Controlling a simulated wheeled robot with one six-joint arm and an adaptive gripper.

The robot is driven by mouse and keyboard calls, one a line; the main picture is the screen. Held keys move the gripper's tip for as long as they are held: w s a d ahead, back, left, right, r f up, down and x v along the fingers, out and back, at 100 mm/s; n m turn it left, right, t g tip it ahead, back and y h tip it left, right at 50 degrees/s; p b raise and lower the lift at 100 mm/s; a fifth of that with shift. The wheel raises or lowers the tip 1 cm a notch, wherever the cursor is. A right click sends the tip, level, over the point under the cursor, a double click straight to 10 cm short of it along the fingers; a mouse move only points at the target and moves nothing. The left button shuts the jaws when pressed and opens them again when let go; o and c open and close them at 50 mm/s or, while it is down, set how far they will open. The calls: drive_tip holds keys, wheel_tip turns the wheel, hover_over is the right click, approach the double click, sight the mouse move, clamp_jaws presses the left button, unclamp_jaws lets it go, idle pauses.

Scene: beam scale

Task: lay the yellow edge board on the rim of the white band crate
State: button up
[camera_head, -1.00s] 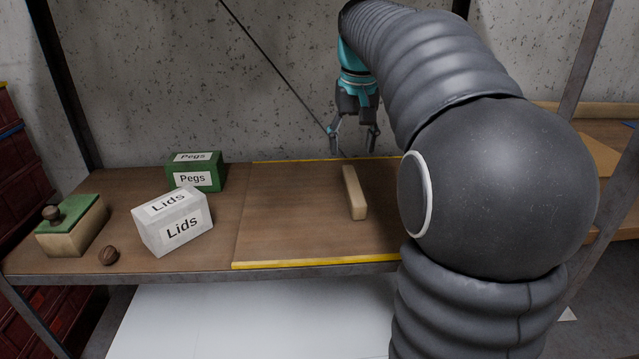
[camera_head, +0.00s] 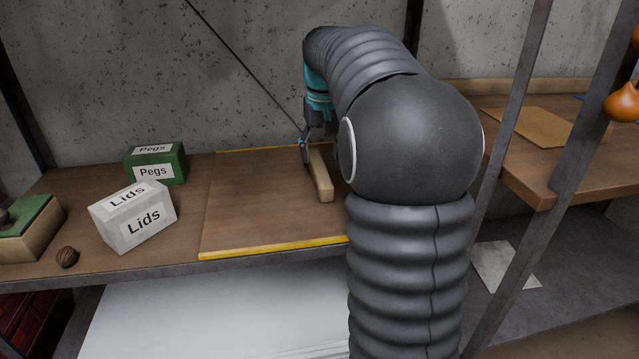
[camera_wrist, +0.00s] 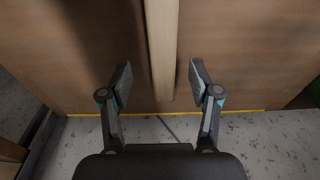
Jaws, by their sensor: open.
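The yellow edge board (camera_head: 255,215) is a flat brown panel with yellow strips along its near and far edges. It lies flat on the wooden shelf. A pale wooden bar (camera_head: 321,178) stands up along its top. My gripper (camera_head: 308,151) is at the far end of this bar, partly hidden behind my arm. In the wrist view, my gripper (camera_wrist: 160,72) is open, with one finger on each side of the bar (camera_wrist: 161,40) and gaps on both sides. I cannot make out a white band crate in any view.
Left of the board stand a white Lids box (camera_head: 133,218), a green Pegs box (camera_head: 155,163), a green-topped box (camera_head: 25,230) and a small brown nut (camera_head: 67,257). A concrete wall (camera_head: 250,70) rises behind. Dark posts (camera_head: 510,100) and another wooden shelf (camera_head: 560,150) are at right.

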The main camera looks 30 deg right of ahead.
sight(319, 166)
drive_tip(key=f, duration=0.5)
drive_tip(key=shift+w+a+b, duration=0.1)
drive_tip(key=shift+w+b, duration=0.25)
drive_tip(key=shift+b, duration=0.05)
clamp_jaws()
drive_tip(key=shift+r, duration=0.1)
